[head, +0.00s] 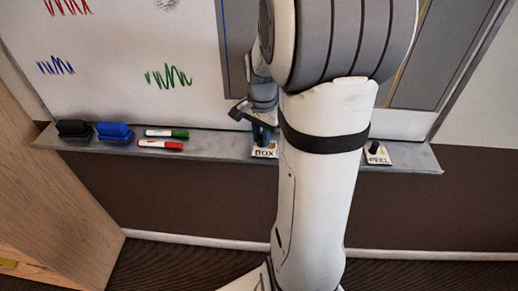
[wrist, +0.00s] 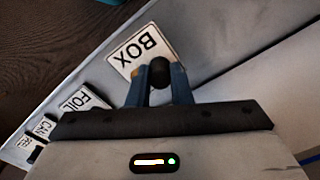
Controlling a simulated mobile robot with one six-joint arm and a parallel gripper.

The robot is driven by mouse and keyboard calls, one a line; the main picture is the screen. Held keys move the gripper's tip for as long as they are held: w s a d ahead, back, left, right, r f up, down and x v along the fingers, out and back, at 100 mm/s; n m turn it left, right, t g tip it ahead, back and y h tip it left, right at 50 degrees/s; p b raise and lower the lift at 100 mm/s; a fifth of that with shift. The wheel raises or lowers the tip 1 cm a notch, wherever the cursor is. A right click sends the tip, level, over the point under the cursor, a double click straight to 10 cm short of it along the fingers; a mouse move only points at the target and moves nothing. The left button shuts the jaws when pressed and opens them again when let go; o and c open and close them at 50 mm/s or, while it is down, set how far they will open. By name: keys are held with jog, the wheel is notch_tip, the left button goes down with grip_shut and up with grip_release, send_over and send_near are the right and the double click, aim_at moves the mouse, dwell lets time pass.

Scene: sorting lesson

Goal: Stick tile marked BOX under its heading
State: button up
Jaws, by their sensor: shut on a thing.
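The BOX tile (head: 264,153) is a white square with a black border and black lettering, at the marker tray below the whiteboard. In the wrist view the BOX tile (wrist: 136,44) has a dark round knob (wrist: 161,71) between the two blue fingers. My gripper (head: 262,136) is shut on this knob; it also shows in the wrist view (wrist: 160,78). I cannot tell whether the tile still touches the tray. Grey panels (head: 240,50) on the whiteboard are partly hidden by my arm, and no heading is readable.
The tray (head: 215,146) also holds black and blue erasers (head: 115,131), a green marker (head: 166,133) and a red marker (head: 160,145). In the wrist view, a FOIL tile (wrist: 76,101) and a CAN tile (wrist: 43,127) lie in line. Another tile (head: 382,157) sits right of my arm.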

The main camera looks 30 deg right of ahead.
jog(key=shift+r, duration=0.1)
jog(key=shift+s+r+p, duration=0.1)
jog(key=shift+r+p, duration=2.2)
jog(key=shift+r, duration=0.65)
jog(key=shift+f, duration=0.1)
